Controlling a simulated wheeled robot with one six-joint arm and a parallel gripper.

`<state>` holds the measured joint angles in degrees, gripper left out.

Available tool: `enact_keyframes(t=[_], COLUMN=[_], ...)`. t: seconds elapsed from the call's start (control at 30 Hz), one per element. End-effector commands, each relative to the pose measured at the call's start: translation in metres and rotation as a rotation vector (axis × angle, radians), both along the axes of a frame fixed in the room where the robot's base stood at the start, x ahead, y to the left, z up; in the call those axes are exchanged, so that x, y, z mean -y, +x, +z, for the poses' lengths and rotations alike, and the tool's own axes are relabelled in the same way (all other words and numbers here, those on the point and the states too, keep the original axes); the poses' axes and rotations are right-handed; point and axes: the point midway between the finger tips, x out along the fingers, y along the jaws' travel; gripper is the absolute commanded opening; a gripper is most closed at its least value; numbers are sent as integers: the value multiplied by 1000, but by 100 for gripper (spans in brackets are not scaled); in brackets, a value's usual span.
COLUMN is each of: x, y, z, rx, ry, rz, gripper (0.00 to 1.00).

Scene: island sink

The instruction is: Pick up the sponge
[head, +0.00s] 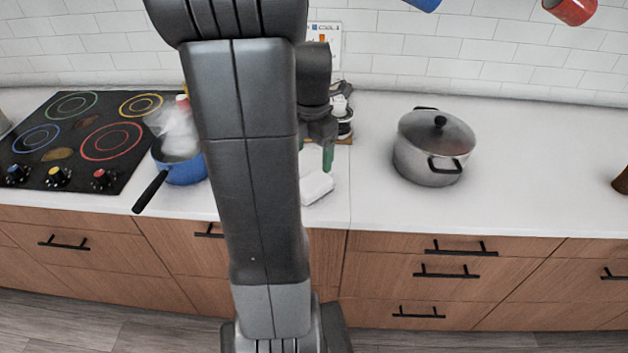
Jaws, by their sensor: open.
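A small white block (317,187), which looks like the sponge, lies on the white counter near its front edge. Its left end is partly hidden by my arm. My gripper (325,155) points down just behind and above the white block, with a green fingertip visible. The other finger is largely hidden behind my arm. My gripper is open, and nothing shows between its fingers. I cannot tell the exact height of the fingertip above the counter.
A grey lidded pot (430,160) stands to the right. Small items (343,120) stand behind my gripper. The counter between block and pot is clear.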

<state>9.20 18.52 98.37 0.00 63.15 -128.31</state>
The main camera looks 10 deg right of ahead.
Motion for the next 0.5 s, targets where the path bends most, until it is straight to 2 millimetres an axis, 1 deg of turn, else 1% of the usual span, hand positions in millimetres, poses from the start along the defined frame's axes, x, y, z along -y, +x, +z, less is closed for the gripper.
enact_keyframes(t=[0.03,0.1,0.2,0.43,0.5], x=[0,0,0,0,-1], y=[-1,-1,0,-1,-2], z=[-12,-25,-39,-54,-62], rx=[-5,-5,-3,-1,-4], ry=[1,1,1,0,0], rz=[0,-1,-1,-2,-2], gripper=[78,78,78,78,78])
